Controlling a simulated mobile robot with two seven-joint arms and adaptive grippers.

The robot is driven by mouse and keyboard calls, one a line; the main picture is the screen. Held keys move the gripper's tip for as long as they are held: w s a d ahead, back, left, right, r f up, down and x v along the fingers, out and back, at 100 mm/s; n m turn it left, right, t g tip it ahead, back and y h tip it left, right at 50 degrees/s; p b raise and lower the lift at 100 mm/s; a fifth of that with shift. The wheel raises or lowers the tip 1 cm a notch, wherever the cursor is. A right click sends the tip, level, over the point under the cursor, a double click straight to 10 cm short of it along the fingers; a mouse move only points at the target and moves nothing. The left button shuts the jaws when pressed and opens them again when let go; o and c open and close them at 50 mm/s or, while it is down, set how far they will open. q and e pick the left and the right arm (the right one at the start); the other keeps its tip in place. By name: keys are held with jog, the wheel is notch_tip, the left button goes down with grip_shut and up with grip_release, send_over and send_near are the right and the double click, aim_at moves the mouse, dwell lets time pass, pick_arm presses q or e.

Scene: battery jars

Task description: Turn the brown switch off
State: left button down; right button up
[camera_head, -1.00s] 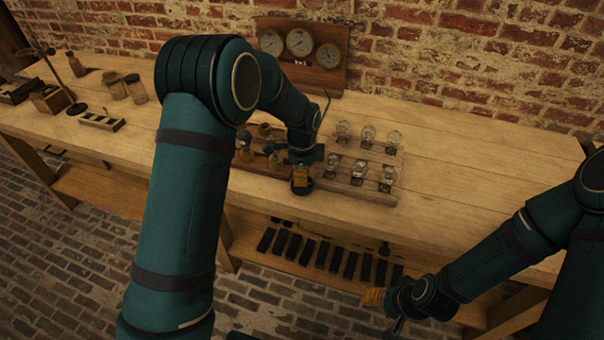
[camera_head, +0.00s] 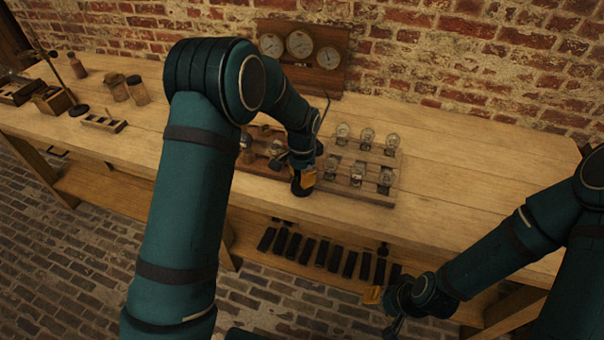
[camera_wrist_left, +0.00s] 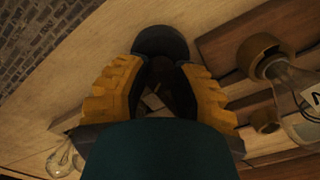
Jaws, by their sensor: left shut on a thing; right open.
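A dark round-based thing (camera_head: 299,189), which looks like the brown switch, stands at the front of the bench between two wooden racks. In the left wrist view its dark round base (camera_wrist_left: 160,41) shows just beyond my fingertips. My left gripper (camera_head: 308,180) is over it with yellow fingers pointing down. In that wrist view the gripper (camera_wrist_left: 162,72) is shut on the switch's upper part, a finger on each side. The switch's setting is hidden. My right gripper (camera_head: 373,295) is open and empty, low in front of the bench.
A rack of glass jars (camera_head: 360,180) stands close to the right, and a brown rack (camera_head: 255,160) close to the left, partly behind my arm. A gauge board (camera_head: 330,78) stands at the back. The bench's right side (camera_head: 480,165) is clear.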

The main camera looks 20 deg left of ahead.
pick_arm(q)
jog(key=n+p, duration=0.1)
jog(key=n, duration=0.5)
jog(key=shift+n, duration=0.3)
jog(key=shift+n+p, duration=0.6)
jog(key=shift+n, duration=1.4)
jog(key=c, duration=0.7)
grip_release()
notch_tip(320, 180, up, 12)
